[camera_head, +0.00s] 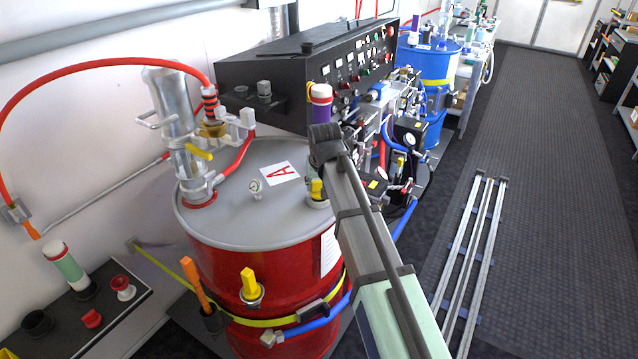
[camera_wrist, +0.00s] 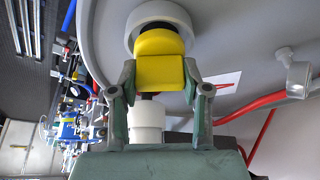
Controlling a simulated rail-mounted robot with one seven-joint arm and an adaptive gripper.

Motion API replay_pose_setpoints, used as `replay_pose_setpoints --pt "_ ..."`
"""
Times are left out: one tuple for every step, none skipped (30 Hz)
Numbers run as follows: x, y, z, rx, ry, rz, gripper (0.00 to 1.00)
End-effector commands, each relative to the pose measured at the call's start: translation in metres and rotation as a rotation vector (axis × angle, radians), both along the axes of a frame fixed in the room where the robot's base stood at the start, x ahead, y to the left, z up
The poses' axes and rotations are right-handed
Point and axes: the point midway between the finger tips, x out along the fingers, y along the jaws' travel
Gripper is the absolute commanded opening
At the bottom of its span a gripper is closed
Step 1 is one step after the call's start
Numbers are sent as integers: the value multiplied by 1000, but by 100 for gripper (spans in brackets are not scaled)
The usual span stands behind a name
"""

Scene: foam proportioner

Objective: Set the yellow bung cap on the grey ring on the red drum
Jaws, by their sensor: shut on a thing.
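The yellow bung cap (camera_wrist: 160,65) is between the two fingers of my gripper (camera_wrist: 158,88) in the wrist view, and the gripper is shut on it. The cap also shows in the head view (camera_head: 317,188), largely covered by my arm. The grey ring (camera_wrist: 183,15) is just beyond the cap in the wrist view, with a dark part between them over its opening. In the head view the ring (camera_head: 318,204) lies near the right edge of the red drum's (camera_head: 215,265) grey lid. I cannot tell whether cap and ring touch.
A gauge (camera_head: 255,187) and a pump fitting (camera_head: 185,140) with a red hose stand on the lid. A black control panel (camera_head: 330,70) is behind the drum. A second yellow fitting (camera_head: 249,284) is on the drum's side.

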Motion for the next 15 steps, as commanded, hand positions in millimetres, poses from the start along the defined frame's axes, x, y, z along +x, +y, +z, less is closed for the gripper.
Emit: replay_pose_setpoints --pt "0 0 0 0 0 0 12" --pt "0 0 0 0 0 0 12" --pt "0 0 0 0 0 0 12" --pt "0 0 0 0 0 0 12" --pt "0 0 0 0 0 0 12" --pt "0 0 -1 0 0 0 12" --pt "0 0 -1 0 0 0 12" --pt "0 0 -1 0 0 0 12" --pt "0 0 -2 0 0 0 12" --pt "0 0 -2 0 0 0 12" --pt "0 0 -3 0 0 0 12" --pt "0 0 -4 0 0 0 12" --pt "0 0 -4 0 0 0 12" --pt "0 0 -5 0 0 0 12" --pt "0 0 -6 0 0 0 12"
